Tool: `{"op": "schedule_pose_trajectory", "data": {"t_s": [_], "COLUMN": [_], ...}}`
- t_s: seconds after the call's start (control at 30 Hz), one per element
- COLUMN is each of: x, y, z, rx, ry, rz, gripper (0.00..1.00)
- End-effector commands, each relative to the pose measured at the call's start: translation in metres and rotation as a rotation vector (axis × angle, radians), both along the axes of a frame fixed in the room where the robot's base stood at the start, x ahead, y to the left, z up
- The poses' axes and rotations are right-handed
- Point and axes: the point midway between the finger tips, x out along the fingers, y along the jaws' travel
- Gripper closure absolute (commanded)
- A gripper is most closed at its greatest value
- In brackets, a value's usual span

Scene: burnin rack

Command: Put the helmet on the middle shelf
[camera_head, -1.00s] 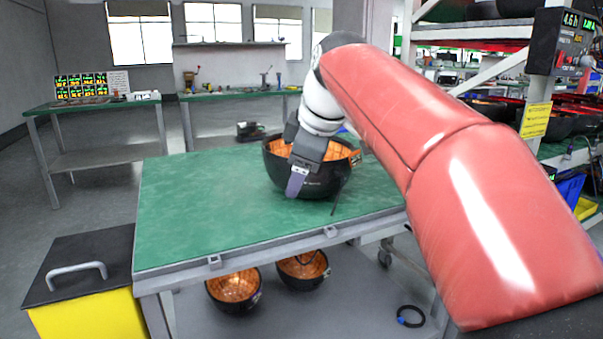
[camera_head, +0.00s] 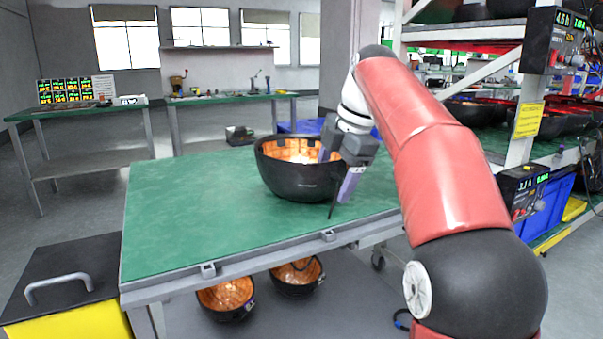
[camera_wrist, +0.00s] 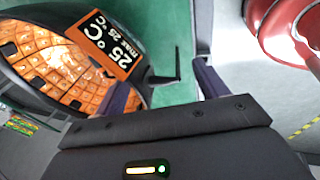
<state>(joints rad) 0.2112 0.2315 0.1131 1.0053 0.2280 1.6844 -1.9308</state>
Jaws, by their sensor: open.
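The helmet (camera_head: 296,180), a black bowl shape with an orange tiled inside, sits open side up on the green-topped table (camera_head: 185,215). In the wrist view the helmet (camera_wrist: 60,65) fills the upper left, with an orange "25 °C" label (camera_wrist: 104,45) at its rim. My gripper (camera_head: 338,176) is open at the right side of the helmet. One finger overlaps the helmet's rim in the head view; the other is outside it. In the wrist view the fingers (camera_wrist: 160,85) are apart with green tabletop between them. I cannot tell whether they touch the helmet.
Two similar bowls (camera_head: 226,296) (camera_head: 298,275) lie on the level below the tabletop. A rack (camera_head: 515,130) with shelves of black bowls stands at the right, with a blue bin (camera_head: 548,205) low on it. A yellow box with a black lid (camera_head: 68,280) stands front left. The table's left half is clear.

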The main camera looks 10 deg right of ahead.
Motion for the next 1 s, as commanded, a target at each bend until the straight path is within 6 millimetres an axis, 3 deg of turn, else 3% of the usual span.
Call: {"op": "schedule_pose_trajectory", "data": {"t_s": [0.03, 0.2, 0.47, 0.9, 1.0], "x": [0.002, 0.007, 0.008, 0.007, 0.007], "y": [0.002, 0.006, 0.007, 0.007, 0.007], "z": [-0.011, -0.027, -0.028, -0.028, -0.028], "rx": [0.000, 0.000, -0.001, 0.000, 0.001], "ry": [0.003, 0.001, 0.000, 0.001, 0.000], "rz": [0.001, -0.001, -0.001, -0.001, 0.000], "gripper": [0.28, 0.28, 0.28, 0.84, 0.92]}}
